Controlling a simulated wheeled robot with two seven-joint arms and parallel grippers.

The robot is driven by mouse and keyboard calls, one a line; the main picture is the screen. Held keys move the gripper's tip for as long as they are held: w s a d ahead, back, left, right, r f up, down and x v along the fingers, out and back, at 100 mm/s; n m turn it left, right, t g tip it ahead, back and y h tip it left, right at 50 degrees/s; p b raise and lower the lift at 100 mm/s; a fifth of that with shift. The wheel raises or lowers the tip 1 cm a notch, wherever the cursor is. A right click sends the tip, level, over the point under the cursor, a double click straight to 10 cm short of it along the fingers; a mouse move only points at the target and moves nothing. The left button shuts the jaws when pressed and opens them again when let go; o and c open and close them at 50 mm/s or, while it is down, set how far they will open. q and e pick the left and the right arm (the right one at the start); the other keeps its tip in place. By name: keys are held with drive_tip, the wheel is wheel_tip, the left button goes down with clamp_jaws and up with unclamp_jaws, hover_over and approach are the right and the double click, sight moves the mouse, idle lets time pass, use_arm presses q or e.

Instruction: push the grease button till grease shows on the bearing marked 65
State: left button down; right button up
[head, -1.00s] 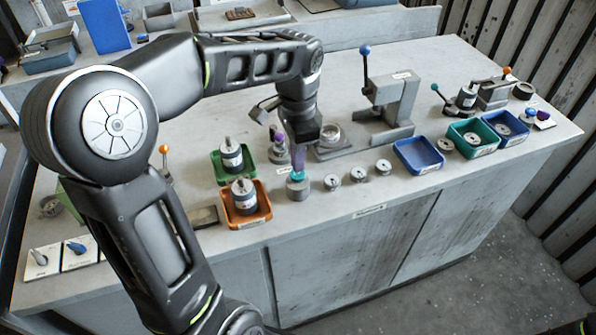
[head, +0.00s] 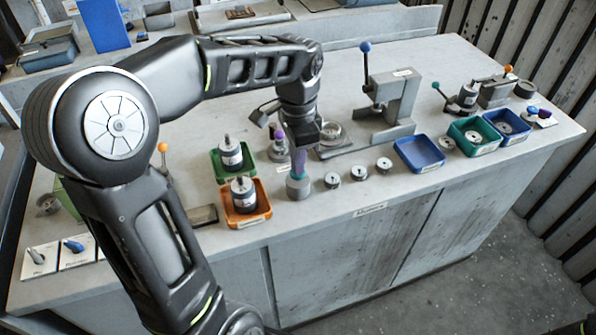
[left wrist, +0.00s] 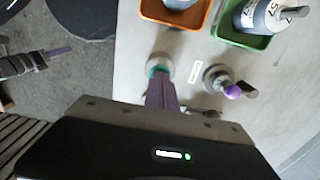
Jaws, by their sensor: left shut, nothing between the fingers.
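My left gripper (head: 298,172) is shut and empty, its purple fingers pointing down. The fingertips are at the top of a short grey cylinder (head: 298,189) with a teal cap, likely the grease button; they seem to touch it. In the left wrist view the fingers (left wrist: 160,92) cover part of the teal cap (left wrist: 158,70). Small round metal parts, perhaps bearings, stand to its right: one nearest (head: 332,181), one in the middle (head: 359,175) and one farther (head: 384,165). I cannot read a 65 or see grease. My right gripper (left wrist: 58,51) shows at the left wrist view's edge.
A fixture with a purple knob (left wrist: 232,91) stands close beside the cylinder. Orange (head: 262,212) and green (head: 217,172) trays with canisters are to the left. A blue tray (head: 420,156) and a lever press (head: 395,95) are to the right.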

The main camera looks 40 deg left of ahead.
use_arm(q)
drive_tip(key=shift+f+b, duration=0.4)
drive_tip(key=shift+f, duration=0.25)
drive_tip(key=shift+r+p, duration=0.75)
drive_tip(key=shift+r, duration=0.1)
drive_tip(key=shift+f, duration=0.2)
